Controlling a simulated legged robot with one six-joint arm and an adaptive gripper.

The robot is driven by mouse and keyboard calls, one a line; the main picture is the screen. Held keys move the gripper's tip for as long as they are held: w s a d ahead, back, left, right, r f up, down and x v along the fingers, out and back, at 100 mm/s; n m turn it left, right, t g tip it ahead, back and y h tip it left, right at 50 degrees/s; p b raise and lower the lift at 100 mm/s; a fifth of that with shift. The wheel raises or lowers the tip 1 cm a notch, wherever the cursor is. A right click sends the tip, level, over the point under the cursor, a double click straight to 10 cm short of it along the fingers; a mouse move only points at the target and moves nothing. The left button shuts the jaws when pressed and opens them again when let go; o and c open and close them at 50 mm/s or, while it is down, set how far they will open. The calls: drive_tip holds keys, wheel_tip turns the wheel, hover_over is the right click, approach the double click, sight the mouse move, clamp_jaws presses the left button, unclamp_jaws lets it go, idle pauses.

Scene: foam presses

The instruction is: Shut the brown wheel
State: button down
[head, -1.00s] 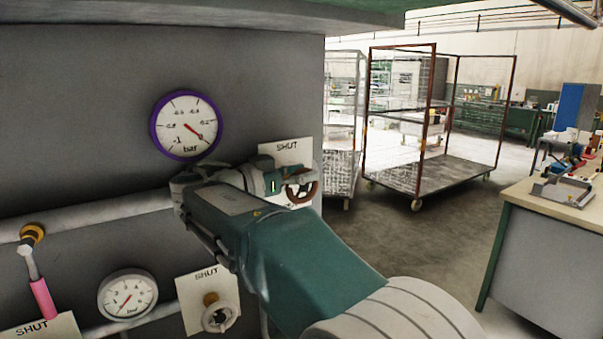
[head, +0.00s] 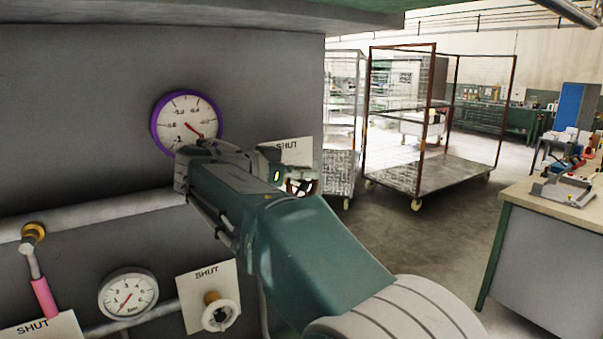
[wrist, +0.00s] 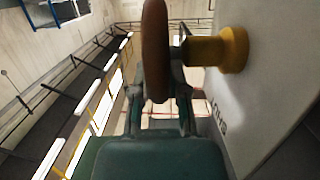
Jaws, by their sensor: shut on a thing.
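The brown wheel (head: 291,187) is mostly hidden behind my gripper (head: 300,183) in the head view. In the wrist view the brown wheel (wrist: 155,45) stands edge-on, on a yellow stem (wrist: 215,49) coming out of the panel. My gripper (wrist: 157,85) is shut on the wheel's rim, with a finger on each side. A white plate marked SHUT (head: 292,152) is behind the wheel. The direction of its arrow is hidden.
A purple-rimmed gauge (head: 186,122) is on the wall close to my wrist. Below are a second gauge (head: 128,294), a white wheel (head: 220,314) and a pink-handled lever (head: 44,297). Wire carts (head: 437,175) and a workbench (head: 545,235) stand to the right.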

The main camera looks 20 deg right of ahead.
sight(315, 192)
drive_tip(key=y, duration=0.1)
drive_tip(key=d+g+y, duration=0.1)
drive_tip(key=y, duration=0.1)
drive_tip(key=shift+w, duration=0.2)
drive_tip(key=y, duration=0.2)
drive_tip(key=g+y, duration=0.1)
drive_tip(key=shift+w+d+f+y, duration=0.15)
drive_tip(key=shift+d+f+y, duration=0.15)
drive_tip(key=shift+f+y, duration=0.1)
drive_tip(key=y, duration=0.1)
drive_tip(key=g+y, duration=0.1)
drive_tip(key=y, duration=0.1)
drive_tip(key=shift+d+f, duration=0.2)
drive_tip(key=shift+f, duration=0.15)
drive_tip(key=shift+w+f+g+y, duration=0.1)
drive_tip(key=shift+f+g+y, duration=0.2)
drive_tip(key=shift+y, duration=0.6)
drive_tip(key=shift+f, duration=0.1)
drive_tip(key=c, duration=0.6)
unclamp_jaws()
drive_tip(key=shift+w+d, duration=0.1)
drive_tip(key=shift+c, duration=0.2)
drive_tip(key=shift+r, duration=0.2)
